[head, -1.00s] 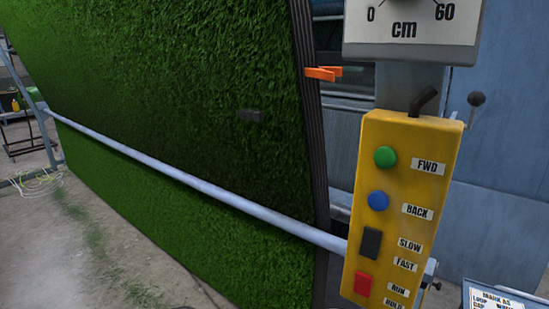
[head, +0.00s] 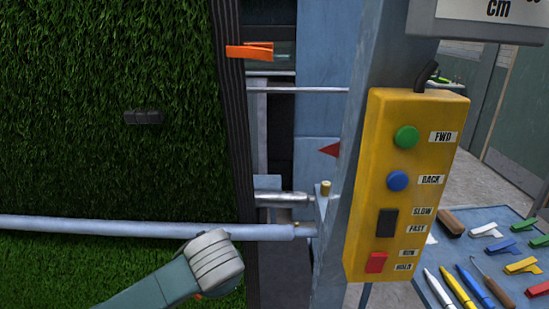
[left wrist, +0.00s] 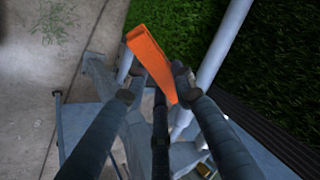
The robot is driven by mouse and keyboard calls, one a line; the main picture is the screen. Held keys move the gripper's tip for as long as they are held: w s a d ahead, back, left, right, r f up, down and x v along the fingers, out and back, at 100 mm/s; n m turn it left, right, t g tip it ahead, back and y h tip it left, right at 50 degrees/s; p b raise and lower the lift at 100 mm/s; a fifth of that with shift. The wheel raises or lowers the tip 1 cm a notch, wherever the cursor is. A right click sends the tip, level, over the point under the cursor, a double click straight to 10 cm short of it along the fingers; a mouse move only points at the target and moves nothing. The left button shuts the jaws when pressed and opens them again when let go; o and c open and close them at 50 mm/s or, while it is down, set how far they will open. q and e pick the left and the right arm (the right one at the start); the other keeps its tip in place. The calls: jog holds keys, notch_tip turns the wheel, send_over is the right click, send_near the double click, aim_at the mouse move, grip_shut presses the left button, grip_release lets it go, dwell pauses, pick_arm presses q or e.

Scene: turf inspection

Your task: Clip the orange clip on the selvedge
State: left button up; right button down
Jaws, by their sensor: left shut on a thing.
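My left gripper (left wrist: 156,88) is shut on an orange clip (left wrist: 148,58), which sticks out beyond the fingertips in the left wrist view. In the head view my left wrist is at the bottom, in front of the turf, and a scrap of orange shows beneath it; the fingers are hidden. The selvedge (head: 232,105) is the dark ribbed strip down the turf's right edge. It also shows at lower right in the left wrist view (left wrist: 268,138), apart from the held clip. Another orange clip (head: 249,52) sits on the selvedge higher up. My right gripper is not in view.
A pale rail (head: 120,227) crosses in front of the turf (head: 90,90). A yellow control box (head: 362,220) stands right of the selvedge on a grey post. A blue tray (head: 452,248) at right holds pens, tools and coloured clips. A dark block (head: 143,117) sits on the turf.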

pick_arm(q)
jog(key=w+d+r+m+t+h, duration=0.3)
jog(key=w+d+r+m+t, duration=0.2)
jog(key=w+r+m+t, duration=0.55)
jog(key=w+d+r+m+t+h+p, duration=0.1)
jog(key=d+r+m+h, duration=0.3)
jog(key=r, duration=0.4)
jog(key=d+r+m+t+h, duration=0.1)
jog(key=d+r+m+h, duration=0.2)
jog(key=d+r, duration=0.35)
jog(key=w+a+r, duration=0.1)
jog(key=w+r, duration=0.1)
jog(key=w, duration=0.4)
jog(key=shift+w+r, duration=0.25)
jog(key=shift+w, duration=0.1)
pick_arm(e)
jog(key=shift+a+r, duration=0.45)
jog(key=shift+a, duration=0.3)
pick_arm(q)
jog(key=shift+n, duration=0.25)
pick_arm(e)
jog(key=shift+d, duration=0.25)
pick_arm(q)
jog(key=shift+s+a, duration=0.1)
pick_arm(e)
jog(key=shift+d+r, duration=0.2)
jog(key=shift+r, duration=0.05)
